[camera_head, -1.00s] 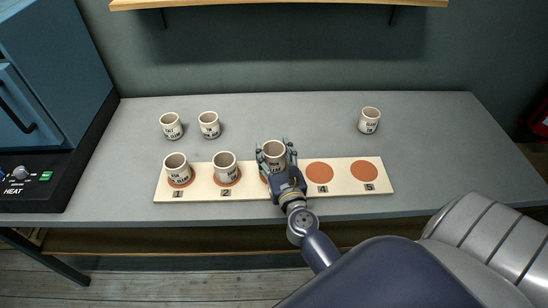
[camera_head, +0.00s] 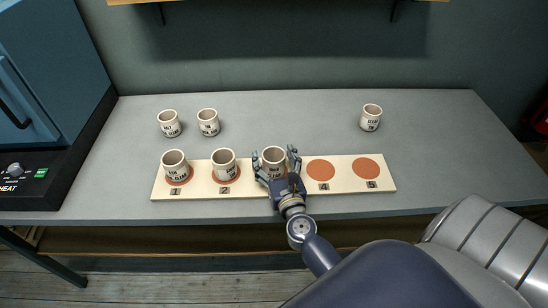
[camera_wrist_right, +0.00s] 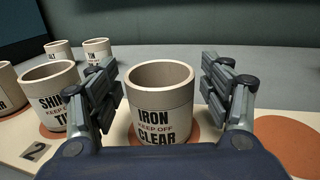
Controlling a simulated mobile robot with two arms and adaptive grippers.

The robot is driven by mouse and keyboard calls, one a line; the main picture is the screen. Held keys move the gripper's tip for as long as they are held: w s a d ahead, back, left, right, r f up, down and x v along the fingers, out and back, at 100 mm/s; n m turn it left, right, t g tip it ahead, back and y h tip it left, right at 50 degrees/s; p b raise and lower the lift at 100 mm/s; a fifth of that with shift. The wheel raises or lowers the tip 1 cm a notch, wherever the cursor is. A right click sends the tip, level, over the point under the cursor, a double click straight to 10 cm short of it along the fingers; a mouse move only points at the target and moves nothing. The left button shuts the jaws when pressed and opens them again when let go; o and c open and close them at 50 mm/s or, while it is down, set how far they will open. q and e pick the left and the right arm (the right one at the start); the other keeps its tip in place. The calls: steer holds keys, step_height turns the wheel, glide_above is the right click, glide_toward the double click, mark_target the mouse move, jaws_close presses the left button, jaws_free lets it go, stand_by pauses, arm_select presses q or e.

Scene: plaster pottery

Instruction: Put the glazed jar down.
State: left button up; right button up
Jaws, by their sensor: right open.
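The jar (camera_head: 273,158) between my right fingers is pale and open-topped. In the right wrist view its lettering reads "IRON KEEP OFF CLEAR" on the jar (camera_wrist_right: 160,105). It stands upright on the third red-brown spot of the white board (camera_head: 297,191); the spot (camera_wrist_right: 195,135) is partly hidden under it. My right gripper (camera_head: 275,162) is open around the jar. In the wrist view a gap shows between the jar and the right finger of the gripper (camera_wrist_right: 161,75). The left finger is close to the jar's side. My left gripper is not in view.
Jars stand on spot 1 (camera_head: 176,165) and spot 2 (camera_head: 225,164). Spot 4 (camera_head: 320,171) and spot 5 (camera_head: 366,168) are bare. Two jars stand at the back left (camera_head: 169,123) (camera_head: 208,122), one at the back right (camera_head: 371,117). A blue heating unit (camera_head: 55,70) is at the left.

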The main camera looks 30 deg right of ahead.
steer(key=shift+r, duration=0.1)
steer(key=shift+r+p, duration=0.2)
steer(key=shift+p, duration=0.1)
steer(key=b+v, duration=0.1)
steer(key=v, duration=0.2)
steer(key=b+v, duration=0.1)
steer(key=v, duration=0.3)
steer(key=b+v, duration=0.2)
steer(key=v, duration=0.1)
steer(key=shift+s+f, duration=0.15)
steer(key=shift+f, duration=0.15)
steer(key=shift+v, duration=0.85)
steer(key=shift+r, duration=0.2)
